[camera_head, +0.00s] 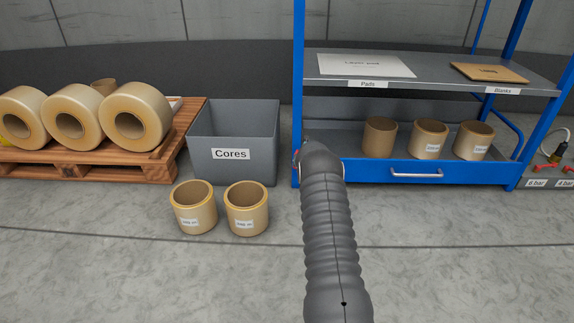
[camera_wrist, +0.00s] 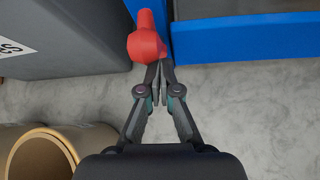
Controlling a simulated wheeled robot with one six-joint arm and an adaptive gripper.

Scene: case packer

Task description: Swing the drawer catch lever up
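The red catch lever (camera_wrist: 147,42) shows in the wrist view, with a rounded knob at its lower end, beside the blue drawer front (camera_wrist: 245,38). My gripper (camera_wrist: 160,70) has its fingers brought together, with nothing visible between them. The fingertips are right at the knob's lower right edge; I cannot tell whether they touch it. In the head view my arm covers the left end of the blue drawer (camera_head: 370,172), and my gripper and most of the lever are hidden behind it. The drawer has a silver handle (camera_head: 417,175) and appears shut.
A grey Cores bin (camera_head: 205,165) stands just left of the rack, with two cardboard cores (camera_head: 194,222) (camera_head: 247,224) on the floor before it. A pallet (camera_head: 150,165) with film rolls is further left. Several cores stand in the drawer area. The floor before the drawer is clear.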

